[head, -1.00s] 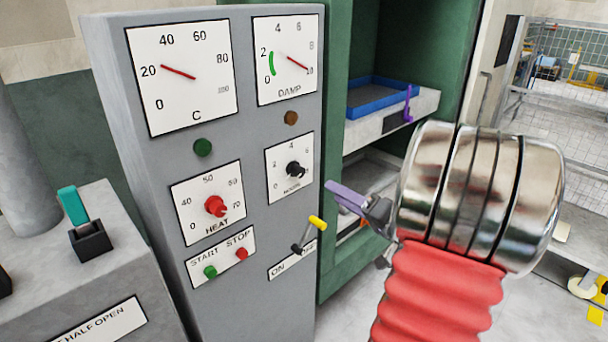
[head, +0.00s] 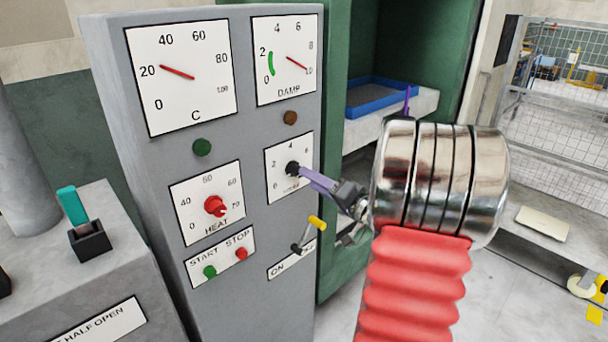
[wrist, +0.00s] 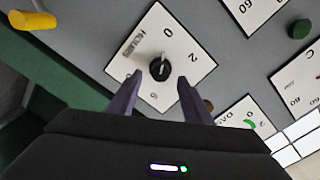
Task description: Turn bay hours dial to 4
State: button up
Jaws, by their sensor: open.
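The hours dial is a black knob (head: 292,168) on a white plate (head: 275,160) marked with even numbers, on the grey cabinet's front. In the wrist view the knob (wrist: 160,70) shows a pale pointer line, directed roughly towards the 0. My gripper (head: 303,174) is open, its purple fingers reaching towards the knob from the right. In the wrist view the fingertips (wrist: 155,85) stand on either side just short of the knob, with gaps visible. The fingers hide part of the plate in the head view.
The red heat knob (head: 215,205) is left of the hours plate. A yellow-tipped lever (head: 317,222) sticks out just below my gripper. Start and stop buttons (head: 225,262) are lower left. The green press (head: 338,40) with a blue tray (head: 385,97) stands right of the cabinet.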

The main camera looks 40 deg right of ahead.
jog(key=w, duration=0.4)
jog(key=shift+w+a, duration=0.1)
jog(key=shift+w, duration=0.3)
jog(key=shift+c, duration=0.4)
